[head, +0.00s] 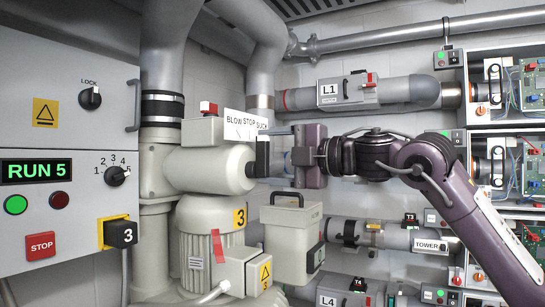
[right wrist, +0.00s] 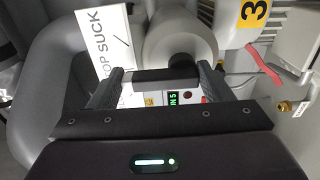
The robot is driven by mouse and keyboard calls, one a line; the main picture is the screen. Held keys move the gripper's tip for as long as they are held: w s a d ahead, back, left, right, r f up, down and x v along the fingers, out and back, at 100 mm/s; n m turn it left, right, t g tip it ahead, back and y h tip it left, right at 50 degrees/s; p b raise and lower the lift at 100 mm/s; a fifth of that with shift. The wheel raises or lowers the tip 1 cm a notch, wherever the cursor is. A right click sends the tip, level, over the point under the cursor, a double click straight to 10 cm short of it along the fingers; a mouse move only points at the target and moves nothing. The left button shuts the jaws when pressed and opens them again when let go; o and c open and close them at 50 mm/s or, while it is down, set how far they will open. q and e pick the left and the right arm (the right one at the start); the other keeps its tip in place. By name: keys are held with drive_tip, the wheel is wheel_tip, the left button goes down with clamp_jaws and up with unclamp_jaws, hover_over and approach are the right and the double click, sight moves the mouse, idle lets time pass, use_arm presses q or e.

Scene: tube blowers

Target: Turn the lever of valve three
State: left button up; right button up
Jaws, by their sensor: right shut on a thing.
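Valve three is a cream cylindrical body (head: 210,169) above a motor with a yellow "3" tag (head: 239,218). A white plate reading "BLOW STOP SUCK" (head: 232,126) stands behind it. Its black lever (head: 262,157) is at the body's right end, partly hidden by my fingers. My right gripper (head: 277,157) reaches in from the right and is shut on the lever. In the right wrist view the lever's dark grip (right wrist: 165,75) lies crosswise between the two fingers, in front of the pale valve body (right wrist: 180,38). My left gripper is not in view.
A control panel (head: 60,120) on the left reads "RUN 5" and has a selector knob (head: 117,175). A lidded cream canister (head: 291,240) stands just below my right gripper. Pipes (head: 410,92) and open electronics boxes (head: 515,85) fill the right side.

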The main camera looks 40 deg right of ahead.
drive_tip(key=o, duration=1)
drive_tip(key=b+v, duration=0.4)
drive_tip(key=v, duration=0.3)
drive_tip(key=shift+s+d+b, duration=0.15)
drive_tip(key=shift+s+b, duration=0.15)
drive_tip(key=shift+s, duration=0.1)
